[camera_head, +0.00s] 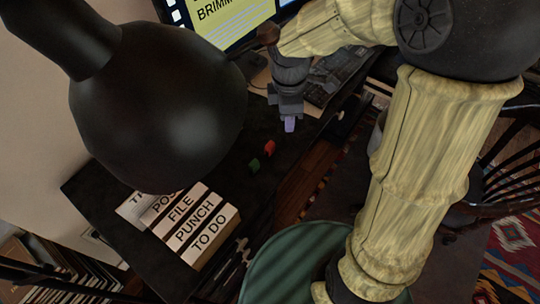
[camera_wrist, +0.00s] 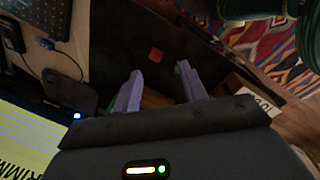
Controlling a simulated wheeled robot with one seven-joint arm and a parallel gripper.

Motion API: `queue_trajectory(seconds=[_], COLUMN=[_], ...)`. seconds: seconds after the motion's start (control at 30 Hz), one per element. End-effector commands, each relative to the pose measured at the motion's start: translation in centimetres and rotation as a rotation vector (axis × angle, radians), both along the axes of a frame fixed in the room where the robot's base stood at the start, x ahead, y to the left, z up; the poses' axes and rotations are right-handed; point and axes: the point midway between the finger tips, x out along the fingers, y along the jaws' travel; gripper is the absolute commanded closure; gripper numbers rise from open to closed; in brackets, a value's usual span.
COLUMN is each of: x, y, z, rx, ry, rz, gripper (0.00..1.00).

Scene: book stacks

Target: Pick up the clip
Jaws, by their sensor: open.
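Two small objects lie on the dark desk (camera_head: 225,163) in the head view, one red (camera_head: 269,147) and one green (camera_head: 254,165). They lie close together but apart; I cannot tell which is the clip. My gripper (camera_head: 289,125) is above the desk, up and to the right of both in the head view. In the wrist view my gripper (camera_wrist: 159,70) is open, with nothing held between its fingers. The red object (camera_wrist: 155,55) shows just beyond the gap between the fingertips.
Labelled paper trays or files (camera_head: 190,222) stand at the desk's front left. A monitor (camera_head: 240,18) and keyboard (camera_head: 335,72) are at the back. A round green seat (camera_head: 295,265) is below the desk edge. A large dark rounded shape (camera_head: 160,110) blocks the left.

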Motion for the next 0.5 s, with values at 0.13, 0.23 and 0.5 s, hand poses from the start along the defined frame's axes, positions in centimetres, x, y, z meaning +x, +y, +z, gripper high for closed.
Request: queue_trajectory(seconds=[0.13, 0.23, 0.5], x=[1.7, 2.5, 3.2], y=[2.8, 4.4, 5.9], z=[-2.3, -2.9, -2.8], rx=[-0.056, -0.087, -0.12], ry=[0.029, 0.047, 0.065], rz=[0.388, 0.615, 0.855], gripper=[0.57, 0.57, 0.57])
